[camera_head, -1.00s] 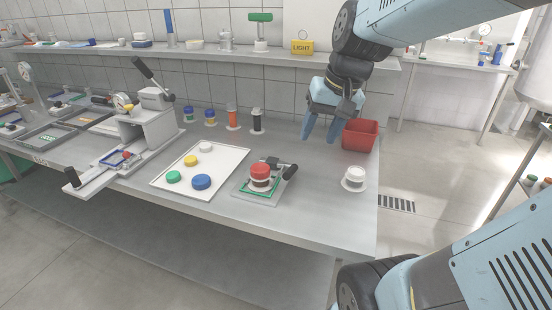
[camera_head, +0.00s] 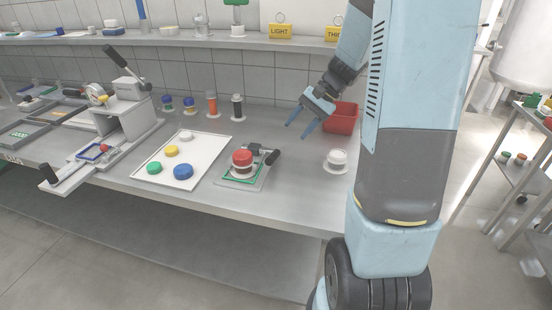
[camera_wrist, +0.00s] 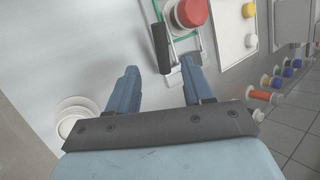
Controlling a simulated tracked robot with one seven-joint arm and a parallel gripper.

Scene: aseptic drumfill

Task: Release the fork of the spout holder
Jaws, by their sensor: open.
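The spout holder (camera_head: 228,180) is a small grey plate with a green edge, on the bench right of the white tray. A red-capped spout (camera_head: 242,159) stands upright in it. Its fork has a black handle (camera_head: 272,157) pointing to the right; the handle also shows in the wrist view (camera_wrist: 160,48), with metal rods beside it. My gripper (camera_head: 299,128) is open and empty, above the bench, behind and right of the holder. In the wrist view, my fingertips (camera_wrist: 160,68) are apart, and the handle appears ahead between them, not touched as far as I can tell.
A white-capped piece (camera_head: 337,158) on a round base stands right of the holder. A red bin (camera_head: 342,118) is behind it. The white tray (camera_head: 206,160) holds several coloured caps. Bottles, including an orange one (camera_head: 211,102), stand along the wall. A lever press (camera_head: 125,120) is at left.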

